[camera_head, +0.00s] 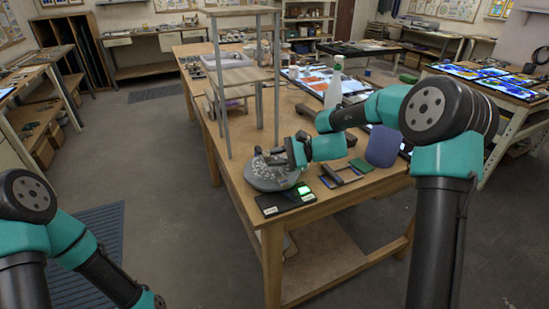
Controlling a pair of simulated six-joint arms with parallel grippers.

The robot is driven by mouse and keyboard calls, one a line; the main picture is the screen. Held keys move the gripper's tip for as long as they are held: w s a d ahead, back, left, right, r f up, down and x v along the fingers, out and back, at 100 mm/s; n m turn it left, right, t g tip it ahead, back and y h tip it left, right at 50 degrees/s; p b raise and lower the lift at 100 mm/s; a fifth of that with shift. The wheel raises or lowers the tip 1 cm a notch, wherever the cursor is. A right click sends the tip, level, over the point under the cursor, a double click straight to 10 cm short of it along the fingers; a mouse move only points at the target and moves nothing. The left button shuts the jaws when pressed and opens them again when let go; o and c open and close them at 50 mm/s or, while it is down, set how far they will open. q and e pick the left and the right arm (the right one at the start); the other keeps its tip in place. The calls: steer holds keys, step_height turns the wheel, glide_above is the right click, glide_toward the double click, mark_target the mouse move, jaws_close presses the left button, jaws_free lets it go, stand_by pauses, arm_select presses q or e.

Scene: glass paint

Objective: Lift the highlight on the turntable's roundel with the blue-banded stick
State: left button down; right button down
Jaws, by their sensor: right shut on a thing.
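The turntable (258,184) is a round grey disc near the front left corner of the wooden table. The roundel (268,168) on it shows as a pale speckled patch, partly hidden by my right gripper. My right gripper (289,158) is dark and small in the head view, over the right side of the turntable. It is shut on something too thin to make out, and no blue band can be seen. I cannot tell whether what it holds touches the roundel. My left arm shows at the lower left, and its gripper is out of the picture.
A black box with a green-lit panel (286,199) lies in front. A small dark frame (340,175), a green pad (361,165), a blue rounded thing (382,147) and a pale bottle (334,85) are to the right.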

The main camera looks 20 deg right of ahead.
steer(key=shift+w+d, duration=0.1)
steer(key=shift+d, duration=0.05)
steer(key=shift+w+d+f, duration=0.1)
steer(key=shift+w+d, duration=0.15)
steer(key=shift+d, duration=0.2)
steer(key=shift+w+d+f, duration=0.1)
steer(key=shift+w+d, duration=0.1)
steer(key=shift+d, duration=0.25)
steer(key=shift+s+a+r, duration=0.1)
steer(key=shift+s+a, duration=0.05)
steer(key=shift+a, duration=0.4)
steer(key=shift+s+a, duration=0.1)
steer(key=shift+a, duration=0.45)
steer(key=shift+r, duration=2.55)
steer(key=shift+r, duration=0.1)
